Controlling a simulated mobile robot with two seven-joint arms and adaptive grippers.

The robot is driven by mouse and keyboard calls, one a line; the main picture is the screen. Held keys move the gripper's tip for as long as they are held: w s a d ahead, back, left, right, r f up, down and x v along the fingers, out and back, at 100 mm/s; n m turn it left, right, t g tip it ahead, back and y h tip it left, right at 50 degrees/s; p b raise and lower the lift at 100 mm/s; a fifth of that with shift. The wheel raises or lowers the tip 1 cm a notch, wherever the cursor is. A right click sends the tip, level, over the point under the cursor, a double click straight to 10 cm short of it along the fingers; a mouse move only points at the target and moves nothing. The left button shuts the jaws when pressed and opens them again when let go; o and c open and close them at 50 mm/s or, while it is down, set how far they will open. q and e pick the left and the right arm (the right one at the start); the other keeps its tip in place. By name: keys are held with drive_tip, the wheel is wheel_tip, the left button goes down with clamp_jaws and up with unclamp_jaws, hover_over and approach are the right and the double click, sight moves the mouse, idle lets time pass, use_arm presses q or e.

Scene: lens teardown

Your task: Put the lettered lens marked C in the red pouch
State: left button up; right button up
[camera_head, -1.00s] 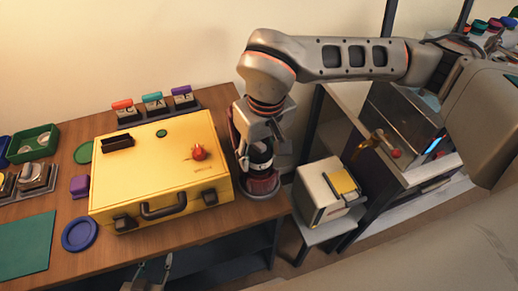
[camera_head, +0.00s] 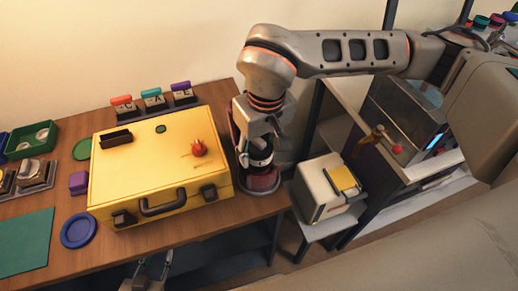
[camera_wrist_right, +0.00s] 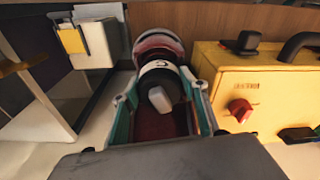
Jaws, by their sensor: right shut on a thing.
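My right gripper (camera_head: 260,152) is shut on a dark, round lens with a white band (camera_head: 261,157), just right of the yellow case. In the right wrist view the band of this lens (camera_wrist_right: 160,66) carries a dark mark that looks like a C. A dark red thing with a pale round rim, seemingly the red pouch (camera_head: 262,183), lies just below the lens; it also shows beyond the lens in the right wrist view (camera_wrist_right: 158,42). I cannot tell whether the lens is inside it. My left gripper (camera_head: 152,268) shows at the bottom edge, fingers apart and empty.
The yellow case (camera_head: 150,175) fills the middle of the table, with a red knob (camera_head: 198,148) on top. Tags lettered C, A and E stand behind it (camera_head: 153,103). A white box (camera_head: 330,190) is at the right. A blue dish (camera_head: 79,230) lies at the left.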

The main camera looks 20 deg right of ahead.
sight(259, 140)
drive_tip(key=shift+f+b, duration=0.6)
drive_tip(key=shift+f, duration=0.1)
drive_tip(key=o, duration=1.2)
drive_tip(key=o, duration=0.3)
drive_tip(key=shift+r+p, duration=1.55)
drive_tip(key=shift+r, duration=1.45)
drive_tip(key=shift+r+p, duration=0.7)
drive_tip(key=shift+r, duration=0.85)
